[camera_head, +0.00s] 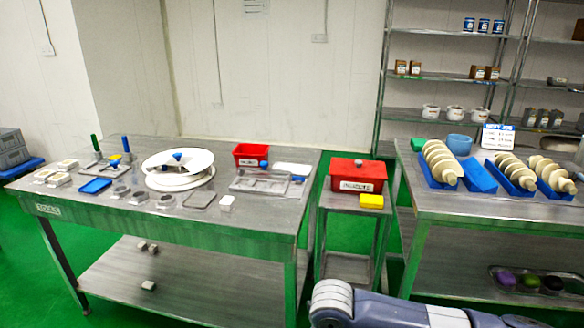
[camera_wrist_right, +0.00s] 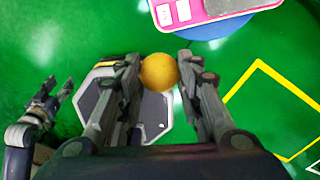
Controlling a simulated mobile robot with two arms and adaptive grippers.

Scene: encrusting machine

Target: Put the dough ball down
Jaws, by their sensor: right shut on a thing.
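The dough ball (camera_wrist_right: 158,72) is round and orange-yellow. It sits between the fingertips of my right gripper (camera_wrist_right: 155,70) in the right wrist view, held above the green floor and my grey base. The right gripper is shut on it from both sides. In the head view my right arm crosses the bottom right, and its gripper and the ball are out of frame. My left gripper (camera_wrist_right: 58,86) shows at the left of the right wrist view, with its two fingers apart and nothing between them. It is not in the head view.
A pink-edged device (camera_wrist_right: 205,12) with a grey top stands at the wrist view's top edge. The head view shows a left steel table (camera_head: 240,222) with trays and a white round stand (camera_head: 178,165), a red bin (camera_head: 357,175), and a right table (camera_head: 480,212) with blue racks.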

